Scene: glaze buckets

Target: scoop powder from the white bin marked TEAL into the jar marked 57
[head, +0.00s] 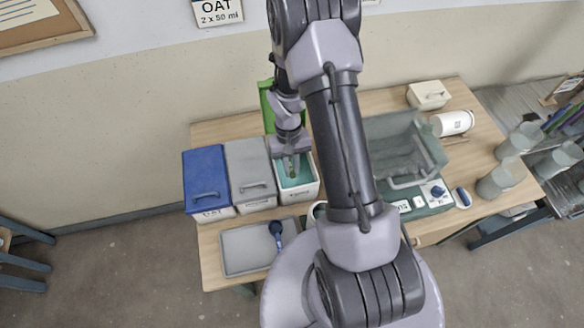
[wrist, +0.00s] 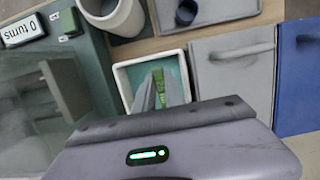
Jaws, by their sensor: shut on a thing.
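The white bin (head: 297,193) stands open with teal powder in it; its front label is too small to read. My gripper (head: 291,165) points down into this bin, shut on a green handle-like piece (wrist: 158,82). The lower end of that piece is hidden, so I cannot tell whether it holds powder. The bin also shows in the wrist view (wrist: 121,76), with teal around my fingertips. A pale round jar (wrist: 113,14) stands near the bin; in the head view my arm mostly hides it. No 57 is readable on it.
Grey (head: 250,172) and blue (head: 207,178) lidded bins stand left of the white bin. A green panel (head: 267,104) stands behind it. A grey tray (head: 240,262) with a blue scoop (head: 276,230) lies in front. A clear tub machine (head: 402,150) stands right.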

